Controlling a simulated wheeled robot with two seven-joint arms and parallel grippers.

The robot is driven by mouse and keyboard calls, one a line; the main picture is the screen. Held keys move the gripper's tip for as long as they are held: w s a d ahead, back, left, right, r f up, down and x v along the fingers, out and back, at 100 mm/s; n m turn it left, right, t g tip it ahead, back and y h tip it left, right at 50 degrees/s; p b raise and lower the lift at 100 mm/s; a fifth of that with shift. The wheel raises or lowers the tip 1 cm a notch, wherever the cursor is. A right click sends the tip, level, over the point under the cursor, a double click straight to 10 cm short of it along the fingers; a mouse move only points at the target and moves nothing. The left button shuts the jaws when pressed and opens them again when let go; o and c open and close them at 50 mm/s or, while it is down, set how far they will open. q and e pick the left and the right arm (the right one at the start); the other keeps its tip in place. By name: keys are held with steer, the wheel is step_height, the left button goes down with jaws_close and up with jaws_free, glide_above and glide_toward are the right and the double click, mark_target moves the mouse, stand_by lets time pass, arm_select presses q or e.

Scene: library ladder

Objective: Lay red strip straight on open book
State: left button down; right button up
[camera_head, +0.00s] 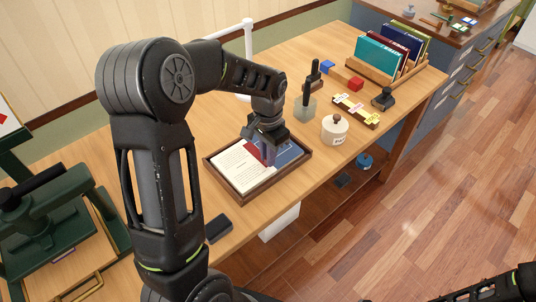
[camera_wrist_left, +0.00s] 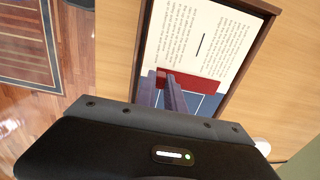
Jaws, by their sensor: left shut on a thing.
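The open book (camera_head: 240,172) lies in a dark wooden tray (camera_head: 236,203) on the desk, with a white printed page and a blue part at the right. The page also shows in the left wrist view (camera_wrist_left: 225,40). My left gripper (camera_head: 267,153) points down over the book and is shut on the red strip (camera_wrist_left: 203,82). The strip lies across the border of page and blue part, partly hidden by the fingers. Whether it touches the book, I cannot tell. My right gripper is out of view; only part of that arm shows at bottom right.
A white jar (camera_head: 334,131), a glass holder (camera_head: 305,109), a yellow-marked strip (camera_head: 357,110), a stamp (camera_head: 384,98) and a book rack (camera_head: 388,65) stand right of the tray. A green press (camera_head: 50,230) stands left. A dark flat block (camera_head: 218,228) lies near the front edge.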

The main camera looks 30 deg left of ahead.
arm_select(q)
steer(key=c, duration=0.9)
jaws_free()
steer(key=shift+c, duration=0.2)
steer(key=shift+r+p, duration=2.65)
steer(key=shift+r, duration=0.9)
